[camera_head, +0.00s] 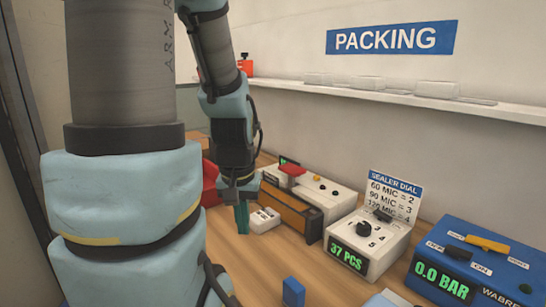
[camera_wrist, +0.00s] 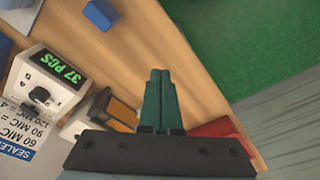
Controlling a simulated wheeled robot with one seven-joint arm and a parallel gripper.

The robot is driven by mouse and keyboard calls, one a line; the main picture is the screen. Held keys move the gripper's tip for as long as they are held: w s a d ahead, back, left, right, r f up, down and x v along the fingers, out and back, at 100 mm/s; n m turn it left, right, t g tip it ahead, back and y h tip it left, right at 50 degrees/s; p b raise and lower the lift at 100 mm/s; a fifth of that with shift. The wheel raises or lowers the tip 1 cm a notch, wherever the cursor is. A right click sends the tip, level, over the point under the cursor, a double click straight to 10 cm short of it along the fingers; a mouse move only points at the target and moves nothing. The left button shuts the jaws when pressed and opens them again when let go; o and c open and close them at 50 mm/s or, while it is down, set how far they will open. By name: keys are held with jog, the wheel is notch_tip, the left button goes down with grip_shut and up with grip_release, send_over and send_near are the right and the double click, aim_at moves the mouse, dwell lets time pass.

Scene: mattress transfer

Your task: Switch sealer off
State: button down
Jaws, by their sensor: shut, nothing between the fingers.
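The sealer (camera_head: 325,192) looks to be the white machine with an orange-brown front bar and a red knob on top, standing against the wall. A small white box (camera_head: 265,219) with dark marks sits at its left front; I cannot make out a switch position. My gripper (camera_head: 242,218) points down just left of the small box, its teal fingers together and empty. In the wrist view the shut fingers (camera_wrist: 159,98) cover part of the scene, and the orange-brown bar (camera_wrist: 122,112) shows partly, left of them.
A white dial box (camera_head: 368,243) reading 37 PCS stands right of the sealer, before the SEALER DIAL sign (camera_head: 393,199). A blue 0.0 BAR unit (camera_head: 470,262) is at far right. A blue block (camera_head: 293,291) lies in front. A red object (camera_head: 210,183) is behind my gripper.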

jog(key=shift+s+a, duration=0.1)
jog(key=shift+s, duration=0.15)
jog(key=shift+w+f, duration=0.1)
jog(key=w+d+m+t+b, duration=0.2)
jog(key=w+d+m+b, duration=0.15)
jog(key=w+d, duration=0.4)
jog(key=w+d+r+m+t+h+b, duration=0.1)
jog(key=w+d+r+m+h+b, duration=0.1)
jog(key=d, duration=1.1)
jog(key=w+d+r+m+t+h+b, duration=0.1)
jog(key=w+d+r+m+h+b, duration=0.1)
jog(key=d, duration=1.1)
jog(key=shift+w+m+t+h+b, duration=0.4)
jog(key=shift+w+m+h+b, duration=0.2)
jog(key=shift+m+h+b, duration=0.4)
